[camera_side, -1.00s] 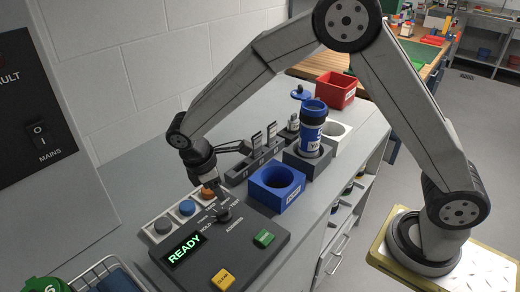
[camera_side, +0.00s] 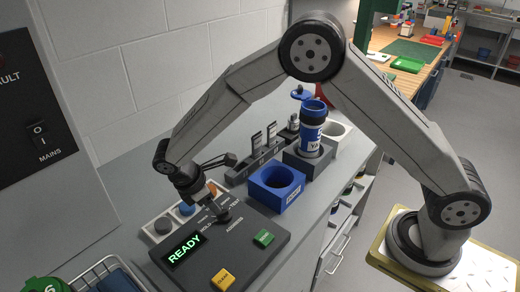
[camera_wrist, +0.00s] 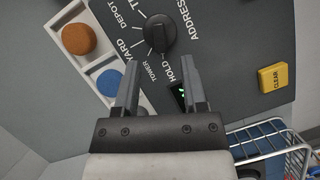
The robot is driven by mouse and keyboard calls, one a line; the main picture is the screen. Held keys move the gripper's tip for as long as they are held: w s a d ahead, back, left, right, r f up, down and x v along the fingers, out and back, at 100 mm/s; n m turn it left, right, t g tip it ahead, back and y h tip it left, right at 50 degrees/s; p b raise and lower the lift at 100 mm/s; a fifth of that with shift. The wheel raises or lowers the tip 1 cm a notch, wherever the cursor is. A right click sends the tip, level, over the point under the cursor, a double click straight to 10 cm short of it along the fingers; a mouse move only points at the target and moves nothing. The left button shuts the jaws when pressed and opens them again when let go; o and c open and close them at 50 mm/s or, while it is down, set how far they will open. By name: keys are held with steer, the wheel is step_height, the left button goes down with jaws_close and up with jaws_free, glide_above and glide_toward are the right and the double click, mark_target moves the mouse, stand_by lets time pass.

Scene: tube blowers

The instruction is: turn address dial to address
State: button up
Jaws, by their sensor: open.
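The address dial (camera_wrist: 156,34) is a black knob on the dark control panel (camera_wrist: 230,60), with labels such as DEPOT, TOWER and HOLD around it. In the side view the dial (camera_side: 222,215) sits at the panel's upper part, partly hidden by my gripper. My gripper (camera_wrist: 160,68) is open and empty. In the wrist view its two fingers point toward the dial, with the knob just beyond and between the tips. In the side view my gripper (camera_side: 212,200) is just over the dial. Whether the fingers touch it I cannot tell.
A green READY display (camera_side: 184,249), a yellow CLEAR button (camera_side: 223,279) and a green button (camera_side: 264,238) are on the panel. An orange button (camera_wrist: 78,39) and a blue button (camera_wrist: 109,82) sit beside it. A blue holder (camera_side: 277,188) and a wire basket (camera_wrist: 270,145) are nearby.

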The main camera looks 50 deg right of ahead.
mark_target(224, 214)
steer(key=shift+x, duration=2.15)
jaws_close()
